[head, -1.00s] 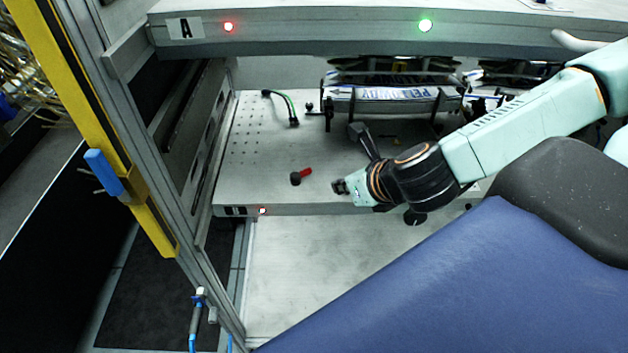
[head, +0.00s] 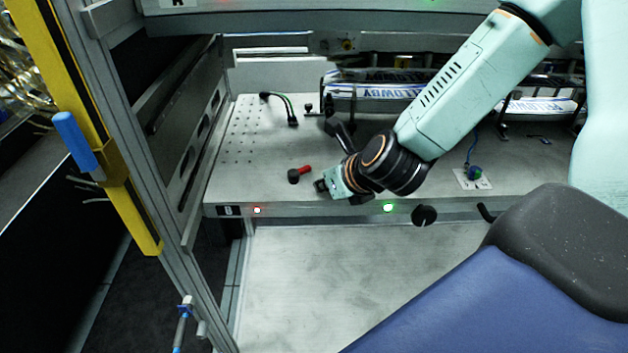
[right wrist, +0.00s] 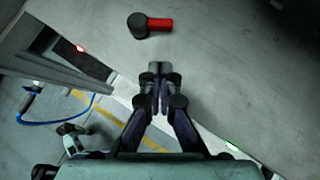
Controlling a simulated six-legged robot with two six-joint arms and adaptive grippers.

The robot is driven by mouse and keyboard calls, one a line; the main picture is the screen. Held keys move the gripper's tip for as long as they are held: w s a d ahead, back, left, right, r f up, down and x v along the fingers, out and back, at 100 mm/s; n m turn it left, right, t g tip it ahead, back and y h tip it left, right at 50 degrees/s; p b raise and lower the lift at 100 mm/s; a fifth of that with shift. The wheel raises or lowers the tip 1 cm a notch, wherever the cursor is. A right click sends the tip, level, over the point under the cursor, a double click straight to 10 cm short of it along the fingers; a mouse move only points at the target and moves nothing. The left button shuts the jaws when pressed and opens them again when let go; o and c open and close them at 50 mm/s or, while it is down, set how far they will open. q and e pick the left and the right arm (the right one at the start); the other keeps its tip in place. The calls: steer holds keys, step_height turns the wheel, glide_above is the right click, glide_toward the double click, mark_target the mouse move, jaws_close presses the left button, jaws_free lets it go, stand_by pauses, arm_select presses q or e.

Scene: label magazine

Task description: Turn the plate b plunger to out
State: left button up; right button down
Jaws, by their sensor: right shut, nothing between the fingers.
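The plate b plunger is a black knob with a red handle (head: 300,173) on the grey plate B (head: 255,180), near its front edge. The red handle points right and slightly back in the head view. In the right wrist view the plunger (right wrist: 148,25) lies ahead of the fingertips, with its red part to the right. My right gripper (head: 321,186) is shut and empty, just to the right and slightly in front of the plunger, apart from it. Its closed fingertips (right wrist: 160,72) show in the right wrist view. My left gripper is not in view.
Plate B's front edge carries a red light (head: 257,210) and a green light (head: 388,208). Shelf A (head: 300,18) overhangs above. A yellow post (head: 85,120) stands at the left.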

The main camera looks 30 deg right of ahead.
mark_target(299, 173)
steer(key=shift+w, duration=1.05)
steer(key=shift+w+r+b, duration=0.1)
steer(key=shift+w+b, duration=0.35)
steer(key=shift+w, duration=0.5)
steer(key=shift+s, duration=0.1)
steer(key=shift+w+d, duration=0.1)
steer(key=shift+w, duration=0.1)
